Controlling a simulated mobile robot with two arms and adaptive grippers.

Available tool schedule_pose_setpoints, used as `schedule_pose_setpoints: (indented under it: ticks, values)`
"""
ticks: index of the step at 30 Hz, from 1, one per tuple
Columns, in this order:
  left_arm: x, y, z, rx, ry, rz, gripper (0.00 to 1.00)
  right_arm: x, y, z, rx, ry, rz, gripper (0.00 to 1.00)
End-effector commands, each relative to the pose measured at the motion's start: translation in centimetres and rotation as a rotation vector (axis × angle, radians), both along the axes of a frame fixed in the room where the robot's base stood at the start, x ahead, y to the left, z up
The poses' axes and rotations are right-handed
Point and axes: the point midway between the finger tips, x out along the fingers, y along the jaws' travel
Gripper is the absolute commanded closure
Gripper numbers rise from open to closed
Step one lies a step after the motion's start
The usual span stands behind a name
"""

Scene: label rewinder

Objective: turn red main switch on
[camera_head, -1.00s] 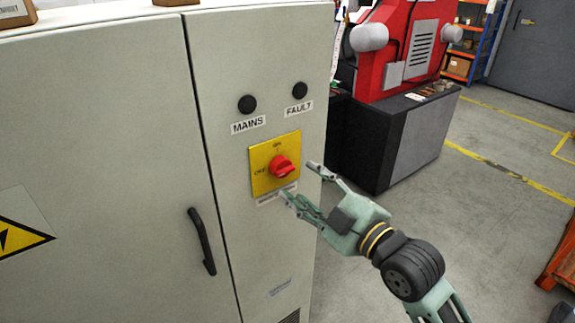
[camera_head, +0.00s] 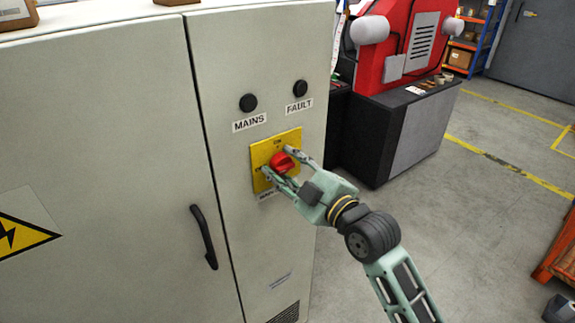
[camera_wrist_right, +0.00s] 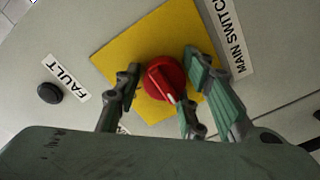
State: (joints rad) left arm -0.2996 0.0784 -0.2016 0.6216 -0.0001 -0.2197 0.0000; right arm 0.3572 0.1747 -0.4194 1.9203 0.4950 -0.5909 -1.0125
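The red main switch (camera_head: 281,162) is a round knob on a yellow plate (camera_head: 291,138) on the grey cabinet's narrow right panel. My right gripper (camera_head: 277,162) is at the knob, with its fingers spread on either side of it. In the right wrist view the red knob (camera_wrist_right: 165,78) sits between the open fingers of the right gripper (camera_wrist_right: 158,88), and a pale pointer mark shows on it. Gaps seem to remain between the fingers and the knob; contact is hard to tell. The fingers partly hide the plate and its lettering. My left gripper is not in view.
The cabinet door handle (camera_head: 204,237) is left of and below the switch. Black MAINS (camera_head: 248,102) and FAULT (camera_head: 300,88) indicators are above it. A red machine (camera_head: 395,45) on a dark base stands behind at the right. Open floor lies right of the cabinet.

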Motion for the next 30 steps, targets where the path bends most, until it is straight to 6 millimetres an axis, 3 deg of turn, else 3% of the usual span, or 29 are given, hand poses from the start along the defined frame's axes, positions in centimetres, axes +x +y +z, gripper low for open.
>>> schedule_pose_setpoints:
  ticks: [10,20,30]
  values:
    - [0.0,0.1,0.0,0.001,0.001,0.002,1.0,0.0,-0.1,0.1,0.0,-0.001,-0.002,0.95]
    - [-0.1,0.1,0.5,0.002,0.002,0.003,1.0,0.1,-0.2,0.2,0.044,0.03,-0.003,0.95]
    - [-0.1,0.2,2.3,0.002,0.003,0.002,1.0,0.2,-0.3,0.2,0.242,0.174,-0.003,0.95]
